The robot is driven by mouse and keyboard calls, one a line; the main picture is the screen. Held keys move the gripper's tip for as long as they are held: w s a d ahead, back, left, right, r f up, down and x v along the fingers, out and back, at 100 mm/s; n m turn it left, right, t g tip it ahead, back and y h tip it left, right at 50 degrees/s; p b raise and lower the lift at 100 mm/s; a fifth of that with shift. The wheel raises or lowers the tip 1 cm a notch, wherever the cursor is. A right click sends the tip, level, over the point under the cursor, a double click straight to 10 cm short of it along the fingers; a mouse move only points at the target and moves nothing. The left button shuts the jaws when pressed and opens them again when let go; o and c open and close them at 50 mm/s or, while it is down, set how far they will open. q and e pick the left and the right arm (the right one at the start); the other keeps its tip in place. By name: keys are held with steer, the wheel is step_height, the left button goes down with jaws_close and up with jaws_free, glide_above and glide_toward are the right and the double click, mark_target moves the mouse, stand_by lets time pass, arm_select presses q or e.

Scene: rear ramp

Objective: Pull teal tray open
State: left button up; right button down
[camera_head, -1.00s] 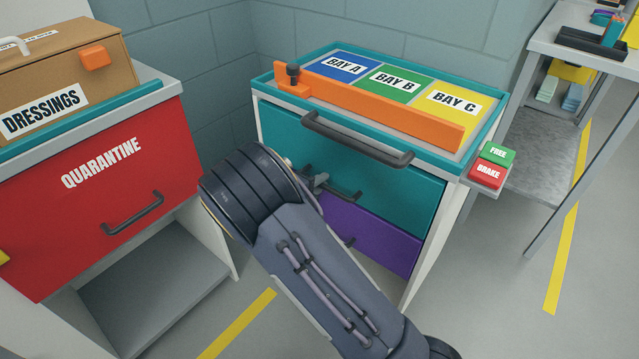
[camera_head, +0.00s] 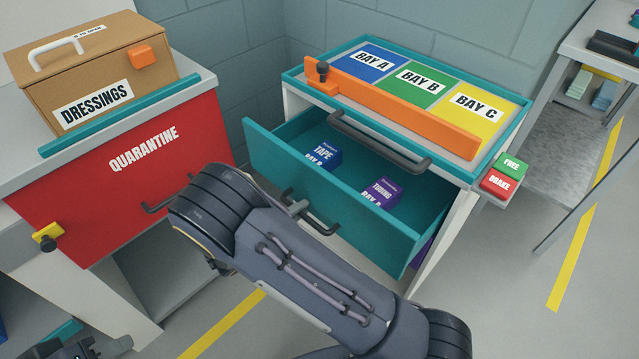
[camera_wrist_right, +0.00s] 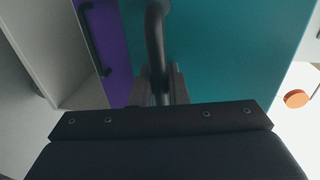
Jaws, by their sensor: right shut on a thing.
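The teal tray (camera_head: 345,215) is a drawer in the white cabinet, and it stands pulled partly out. A blue TAPE box (camera_head: 323,157) and a purple TUBING box (camera_head: 381,192) lie inside it. My right gripper (camera_head: 298,208) is shut on the tray's dark bar handle (camera_head: 322,222); my arm hides part of the grip. In the right wrist view, the fingers (camera_wrist_right: 160,84) close around the handle (camera_wrist_right: 155,40) in front of the teal face (camera_wrist_right: 225,60). My left gripper (camera_head: 90,348) shows only partly at the bottom left edge; its jaws are unclear.
The cabinet top has a teal rim, an orange bar (camera_head: 400,108) and coloured bays. FREE and BRAKE buttons (camera_head: 503,175) sit at its right. A red QUARANTINE drawer (camera_head: 130,185) with a DRESSINGS box (camera_head: 105,70) above stands left. Floor is clear between cabinets.

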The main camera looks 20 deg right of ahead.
steer(key=f+p+v, duration=0.1)
steer(key=f+v, duration=0.1)
steer(key=v, duration=1)
steer(key=shift+a+f, duration=0.3)
steer(key=shift+s, duration=0.15)
steer(key=c, duration=1.7)
jaws_free()
steer(key=shift+c, duration=0.2)
steer(key=shift+a+p, duration=0.1)
steer(key=shift+p, duration=0.2)
steer(key=v, duration=0.7)
steer(key=shift+a, duration=0.25)
steer(key=shift+s, duration=0.15)
